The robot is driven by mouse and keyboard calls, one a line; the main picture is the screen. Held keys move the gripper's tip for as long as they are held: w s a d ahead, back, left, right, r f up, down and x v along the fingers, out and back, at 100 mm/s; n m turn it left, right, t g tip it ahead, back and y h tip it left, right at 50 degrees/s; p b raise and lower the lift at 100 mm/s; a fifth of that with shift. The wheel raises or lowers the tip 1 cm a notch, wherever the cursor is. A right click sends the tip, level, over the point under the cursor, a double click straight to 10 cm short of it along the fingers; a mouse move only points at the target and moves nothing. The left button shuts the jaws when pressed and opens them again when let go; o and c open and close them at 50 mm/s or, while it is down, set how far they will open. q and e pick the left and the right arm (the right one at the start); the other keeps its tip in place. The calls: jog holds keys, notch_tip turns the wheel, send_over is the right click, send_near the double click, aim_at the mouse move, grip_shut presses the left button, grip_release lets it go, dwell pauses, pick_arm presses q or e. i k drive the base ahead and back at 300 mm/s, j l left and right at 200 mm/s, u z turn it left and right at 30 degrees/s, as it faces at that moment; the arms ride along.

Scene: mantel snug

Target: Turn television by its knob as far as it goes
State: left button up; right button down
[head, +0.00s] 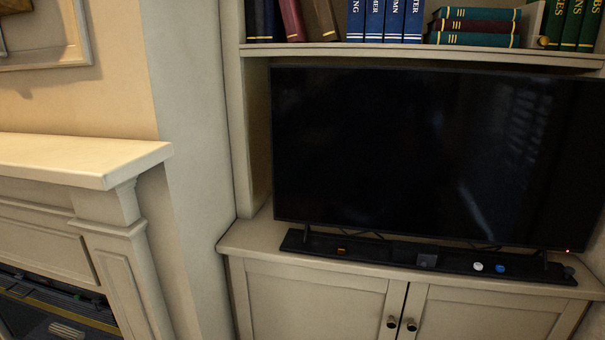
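The television (430,150) is a wide black flat screen standing on the cabinet top in the alcove. Its screen is dark, with a small red light near its lower right corner. A long black base strip (380,249) lies in front of it. On the strip are an orange piece (341,250), a grey square piece (427,261), a white round piece (478,266), a blue round piece (501,268) and a small dark knob-like piece (569,271) at the right end. I cannot tell which is the television's knob. Neither gripper is in view.
The cabinet (320,290) below has two doors with round door knobs (392,322). A shelf (400,53) with books (386,20) runs above the screen. A fireplace mantel (85,160) juts out at the left. The space before the television looks clear.

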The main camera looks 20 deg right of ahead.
aim_at(500, 159)
jog(key=z, duration=1.25)
